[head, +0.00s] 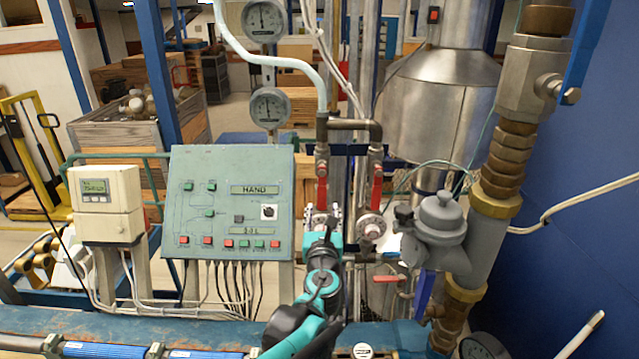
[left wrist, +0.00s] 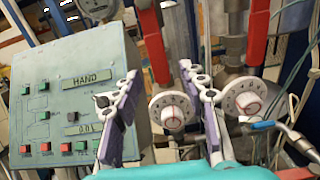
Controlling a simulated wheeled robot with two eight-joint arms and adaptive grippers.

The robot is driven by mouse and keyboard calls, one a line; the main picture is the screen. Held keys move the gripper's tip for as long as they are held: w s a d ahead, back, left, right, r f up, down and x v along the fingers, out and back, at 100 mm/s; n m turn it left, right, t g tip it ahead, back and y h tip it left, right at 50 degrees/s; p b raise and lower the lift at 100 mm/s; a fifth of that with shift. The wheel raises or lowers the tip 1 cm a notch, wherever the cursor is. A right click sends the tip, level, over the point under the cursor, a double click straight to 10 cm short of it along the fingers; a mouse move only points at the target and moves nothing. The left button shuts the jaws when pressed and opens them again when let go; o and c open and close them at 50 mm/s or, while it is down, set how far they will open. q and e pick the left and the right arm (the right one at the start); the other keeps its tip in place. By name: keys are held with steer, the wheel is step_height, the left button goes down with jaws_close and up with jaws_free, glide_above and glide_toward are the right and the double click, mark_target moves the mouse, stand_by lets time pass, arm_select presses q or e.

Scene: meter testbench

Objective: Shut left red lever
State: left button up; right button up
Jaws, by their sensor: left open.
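The left red lever (head: 322,188) points down along its vertical pipe in the head view. In the left wrist view the left red lever (left wrist: 153,42) comes down from the top, its lower end between my finger tips in the picture. My left gripper (head: 322,213) is open just below and in front of it; its two fingers also show in the left wrist view (left wrist: 158,84). I cannot tell whether a finger touches the lever. A second red lever (head: 377,188) hangs on the pipe to the right, also in the left wrist view (left wrist: 257,38). My right gripper is out of view.
A green control panel (head: 225,200) stands left of the levers. Round dials (head: 371,226) sit below them, one behind my fingers in the left wrist view (left wrist: 172,110). A grey valve body (head: 440,220) and thick pipe stand at right. Gauges (head: 268,107) are above.

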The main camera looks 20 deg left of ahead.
mark_target(322, 200)
arm_select(q)
steer(key=x, duration=0.6)
steer(key=shift+w+a+f, duration=0.1)
steer(key=shift+w+f, duration=0.05)
steer(key=shift+w+a, duration=0.1)
steer(key=shift+w, duration=0.1)
jaws_close()
